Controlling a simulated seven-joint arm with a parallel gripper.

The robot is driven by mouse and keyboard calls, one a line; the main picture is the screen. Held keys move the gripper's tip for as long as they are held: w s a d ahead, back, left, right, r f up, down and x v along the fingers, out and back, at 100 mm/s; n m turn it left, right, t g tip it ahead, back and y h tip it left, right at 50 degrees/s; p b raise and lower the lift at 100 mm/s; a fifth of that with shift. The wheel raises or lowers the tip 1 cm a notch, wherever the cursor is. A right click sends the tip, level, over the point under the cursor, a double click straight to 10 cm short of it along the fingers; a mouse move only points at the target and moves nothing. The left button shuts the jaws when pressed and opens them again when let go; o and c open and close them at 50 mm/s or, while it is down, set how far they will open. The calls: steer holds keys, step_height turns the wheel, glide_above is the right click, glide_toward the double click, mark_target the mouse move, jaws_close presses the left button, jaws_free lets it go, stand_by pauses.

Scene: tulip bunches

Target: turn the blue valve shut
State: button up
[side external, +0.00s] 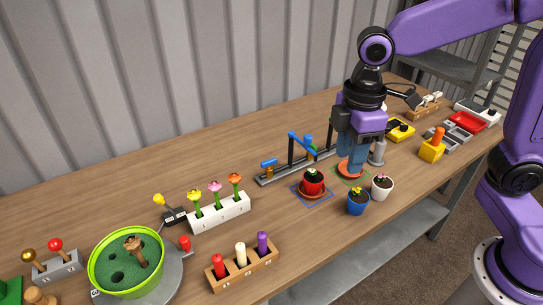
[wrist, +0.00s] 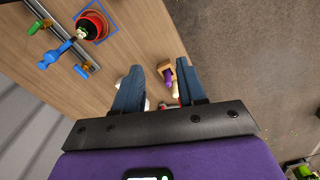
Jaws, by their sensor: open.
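A grey-railed pipe stand (side external: 290,172) with black posts is on the table behind the red pot. A blue valve handle (side external: 268,163) sits on a brass-coloured part at its left end, and it also shows in the wrist view (wrist: 80,71). A longer blue bar (side external: 300,143) is tilted across the stand's middle. A green handle (side external: 309,140) is at the stand's right side. My gripper (side external: 351,163) points down to the right of the stand, apart from the handles. Its blue fingers (wrist: 156,80) are open with nothing held between them.
A red pot (side external: 313,182) on a saucer stands in front of the stand. An orange saucer (side external: 350,170) is below my gripper. Blue (side external: 358,202) and white (side external: 382,188) pots stand nearby. A flower rack (side external: 220,213) is left. Wall panels rise behind the table.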

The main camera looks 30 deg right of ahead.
steer(key=w+a, duration=0.3)
steer(key=w, duration=0.7)
steer(key=n, duration=0.3)
glide_above(272, 160)
step_height(272, 160, down, 5)
step_height(272, 160, down, 16)
steer(key=shift+w+f, duration=0.1)
steer(key=shift+f, duration=0.15)
jaws_close()
